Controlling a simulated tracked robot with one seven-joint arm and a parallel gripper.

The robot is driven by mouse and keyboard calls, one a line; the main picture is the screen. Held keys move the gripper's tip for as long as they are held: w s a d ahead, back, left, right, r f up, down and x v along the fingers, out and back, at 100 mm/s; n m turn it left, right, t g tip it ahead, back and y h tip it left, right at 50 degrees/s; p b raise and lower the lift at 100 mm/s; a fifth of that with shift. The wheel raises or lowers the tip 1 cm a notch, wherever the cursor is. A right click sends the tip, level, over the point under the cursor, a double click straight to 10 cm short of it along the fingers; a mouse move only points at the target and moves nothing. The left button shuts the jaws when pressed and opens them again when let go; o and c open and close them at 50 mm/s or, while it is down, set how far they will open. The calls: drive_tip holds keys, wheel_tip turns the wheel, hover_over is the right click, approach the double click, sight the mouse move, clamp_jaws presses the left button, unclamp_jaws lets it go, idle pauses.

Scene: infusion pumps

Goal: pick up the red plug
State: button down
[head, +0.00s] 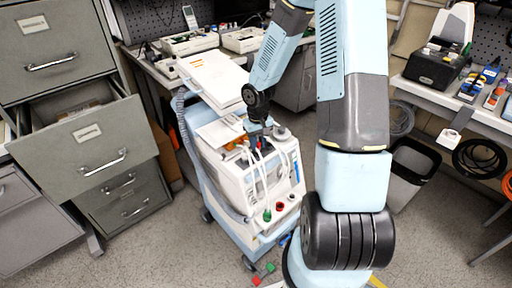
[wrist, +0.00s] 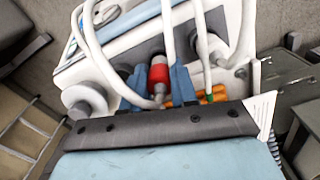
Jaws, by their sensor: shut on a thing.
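The red plug (wrist: 159,72), with a dark grey end, sits between the two blue fingers of my gripper (wrist: 158,84) in the wrist view. The fingers are shut on it. In the head view my gripper (head: 258,136) is over the top of the white and pale blue medical machine (head: 233,180), beside its white hoses. The plug is too small and covered there to make out clearly. I cannot tell whether it touches the machine.
White hoses (head: 268,170) loop close around my gripper. An open drawer cabinet (head: 75,150) stands at the left. A workbench (head: 480,122) with a black bin (head: 412,165) beside it is at the right. Small red and green pieces (head: 270,267) lie on the floor.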

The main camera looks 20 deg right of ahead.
drive_tip(key=s+r, duration=1.1)
drive_tip(key=s, duration=0.3)
drive_tip(key=shift+d+r, duration=0.2)
drive_tip(key=shift+d, duration=0.05)
